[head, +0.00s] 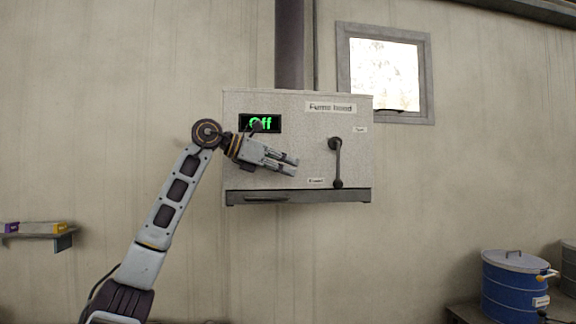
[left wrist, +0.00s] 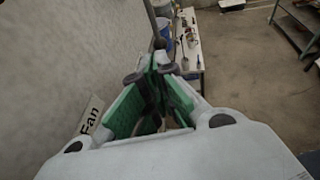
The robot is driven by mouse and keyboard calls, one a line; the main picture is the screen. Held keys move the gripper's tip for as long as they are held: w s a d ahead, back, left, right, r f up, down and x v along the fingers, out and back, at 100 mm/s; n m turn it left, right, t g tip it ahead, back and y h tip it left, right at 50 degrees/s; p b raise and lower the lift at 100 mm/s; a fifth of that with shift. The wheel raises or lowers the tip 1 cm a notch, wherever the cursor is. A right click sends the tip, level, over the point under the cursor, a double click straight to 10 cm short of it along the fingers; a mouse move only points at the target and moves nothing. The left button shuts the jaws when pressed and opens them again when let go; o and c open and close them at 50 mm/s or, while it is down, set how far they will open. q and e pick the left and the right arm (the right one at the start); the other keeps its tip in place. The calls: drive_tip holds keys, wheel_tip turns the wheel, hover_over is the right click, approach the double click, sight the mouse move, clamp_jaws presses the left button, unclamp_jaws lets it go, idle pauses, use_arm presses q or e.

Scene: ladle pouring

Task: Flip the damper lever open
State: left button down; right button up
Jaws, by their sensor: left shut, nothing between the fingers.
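The damper lever (head: 337,163) is a dark grey handle on the front of the pale fume hood (head: 215,0). It hangs down from its upper pivot, its lower end near a small label at the hood's bottom. My left gripper (head: 296,166) is left of the lever, apart from it, with its fingers pointing right toward it. The fingers are shut and empty. In the left wrist view the fingertips (left wrist: 158,62) come together, and a grey rod with a dark end, seemingly the lever (left wrist: 151,18), shows just beyond them. My right gripper is out of view.
A green "Off" display (head: 261,123) sits on the hood behind my left wrist. A grey ledge (head: 300,196) runs along the hood's bottom. A blue drum (head: 512,285) stands at lower right, and a small shelf (head: 35,236) at left.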

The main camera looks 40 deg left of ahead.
sight(338, 162)
use_arm(q)
drive_tip(key=x, duration=0.3)
drive_tip(key=p+x, duration=0.1)
drive_tip(key=x, duration=0.2)
drive_tip(key=p+x, duration=0.1)
drive_tip(key=x, duration=0.2)
drive_tip(key=shift+w+d+r, duration=0.15)
drive_tip(key=shift+w+r, duration=0.1)
drive_tip(key=shift+w, duration=0.05)
drive_tip(key=shift+r+p+x, duration=0.25)
drive_tip(key=shift+p+x, duration=0.4)
drive_tip(key=shift+x, duration=0.5)
drive_tip(key=shift+f, duration=0.1)
